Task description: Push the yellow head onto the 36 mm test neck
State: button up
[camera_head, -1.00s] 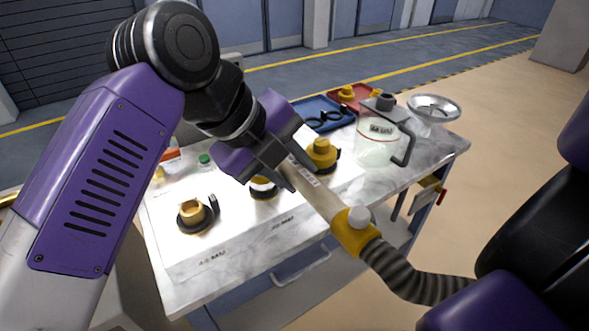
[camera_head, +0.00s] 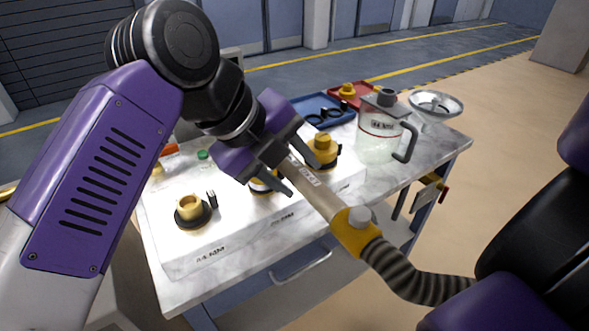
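A white test block (camera_head: 235,232) on the table carries three necks in a row. The left neck (camera_head: 190,207) is open brass with a black collar and a small dark tab beside it. The middle neck (camera_head: 262,184) is partly hidden by my gripper. A yellow piece (camera_head: 322,148) with a dark base sits at the right neck. My gripper (camera_head: 287,160) appears shut around a grey labelled handle (camera_head: 317,191), held tilted above the block. The handle has a yellow collar (camera_head: 357,238) and a ribbed hose (camera_head: 410,284) at its near end. Its far end is hidden, and the neck size labels are too blurred to read.
A clear jug (camera_head: 380,137) stands to the right of the block, with a metal funnel bowl (camera_head: 436,104) behind it. A blue tray (camera_head: 312,104) and a red tray (camera_head: 347,97) lie at the back. Bare marble tabletop (camera_head: 370,182) shows between block and jug.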

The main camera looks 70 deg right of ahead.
jog(key=shift+o, duration=0.7)
jog(key=shift+v, duration=3.9)
